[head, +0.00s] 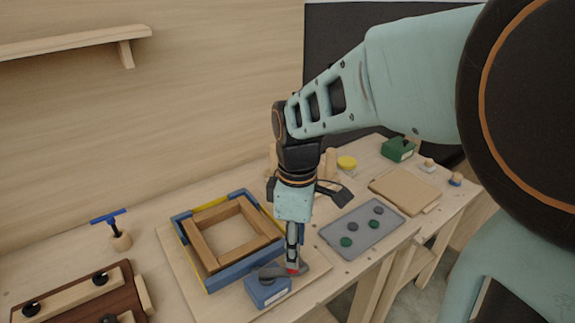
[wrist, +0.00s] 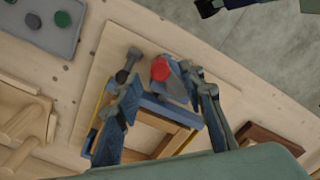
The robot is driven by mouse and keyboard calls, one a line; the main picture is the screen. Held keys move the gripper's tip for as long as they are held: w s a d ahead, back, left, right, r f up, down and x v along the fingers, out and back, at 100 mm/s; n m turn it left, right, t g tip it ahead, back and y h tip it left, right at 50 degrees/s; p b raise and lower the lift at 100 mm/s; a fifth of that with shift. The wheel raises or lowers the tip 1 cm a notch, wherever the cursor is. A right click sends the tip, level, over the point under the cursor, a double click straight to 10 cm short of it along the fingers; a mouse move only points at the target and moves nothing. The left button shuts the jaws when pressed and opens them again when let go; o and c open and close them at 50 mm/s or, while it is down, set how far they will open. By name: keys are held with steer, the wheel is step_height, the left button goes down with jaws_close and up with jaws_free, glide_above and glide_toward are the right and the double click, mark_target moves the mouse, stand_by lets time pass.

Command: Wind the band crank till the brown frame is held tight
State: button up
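The brown frame (head: 228,232) lies flat on a board, with blue corner pieces and a yellow band (head: 212,202) around it. In the wrist view, part of the brown frame (wrist: 178,140) shows between my fingers. The blue crank housing (head: 268,293) sits at the frame's front corner, with a dark grey crank arm on top. The crank's red knob (wrist: 160,69) lies between my two spread fingers in the wrist view. My gripper (head: 293,268) points down over the crank; the wrist view shows its fingers (wrist: 160,62) apart. I cannot tell whether they touch the knob.
A grey tray (head: 380,211) with several dark and green discs lies to the right. A light board (head: 404,190), a green box (head: 397,149) and a yellow-lidded jar (head: 346,162) stand beyond. A blue-handled tool (head: 110,217) and brown board (head: 125,277) are left. The bench's front edge is close.

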mark_target(278, 269)
step_height(278, 269, down, 5)
steer(key=shift+r, duration=0.1)
stand_by(0.3)
jaws_close()
